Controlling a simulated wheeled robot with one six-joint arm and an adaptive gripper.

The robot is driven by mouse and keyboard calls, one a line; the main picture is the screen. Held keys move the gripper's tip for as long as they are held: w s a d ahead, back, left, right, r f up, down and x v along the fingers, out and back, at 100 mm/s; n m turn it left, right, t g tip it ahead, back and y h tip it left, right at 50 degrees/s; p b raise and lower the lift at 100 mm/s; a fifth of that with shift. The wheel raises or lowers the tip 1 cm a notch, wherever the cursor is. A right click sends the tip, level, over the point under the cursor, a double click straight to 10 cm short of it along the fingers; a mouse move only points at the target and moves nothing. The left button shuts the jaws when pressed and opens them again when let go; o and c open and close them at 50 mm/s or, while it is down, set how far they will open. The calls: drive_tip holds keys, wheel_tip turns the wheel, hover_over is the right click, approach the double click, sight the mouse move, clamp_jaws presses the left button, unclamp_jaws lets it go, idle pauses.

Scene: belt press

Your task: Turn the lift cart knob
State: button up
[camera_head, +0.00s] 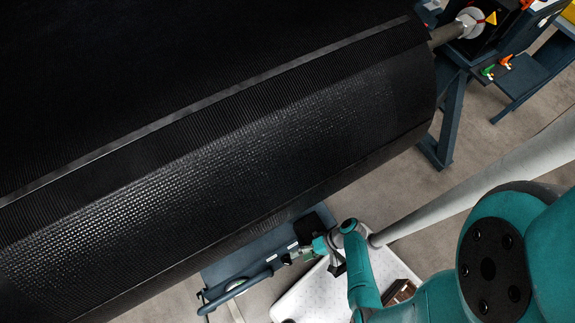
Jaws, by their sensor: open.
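The blue-grey lift cart (232,266) shows below the lower edge of the big black roll, with a curved handle bar (212,300) at its near left. Small dark and green parts sit by the cart's right end. I cannot tell which of them is the knob. My gripper (291,258) is small in view at the end of my teal arm, at the cart's right end. It is open. Whether its fingers are around the knob or touching it I cannot tell; the fingers and the arm's wrist cover that spot.
The black belt roll (230,160) fills the left and upper middle, close above my gripper. A blue stand (450,115) holds the roll's shaft at upper right. A white rounded surface (300,300) lies below my arm. Bare floor (385,180) shows right of the roll.

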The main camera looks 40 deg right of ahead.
sight(289, 262)
drive_tip(key=shift+x, duration=3.55)
drive_tip(key=c, duration=1.1)
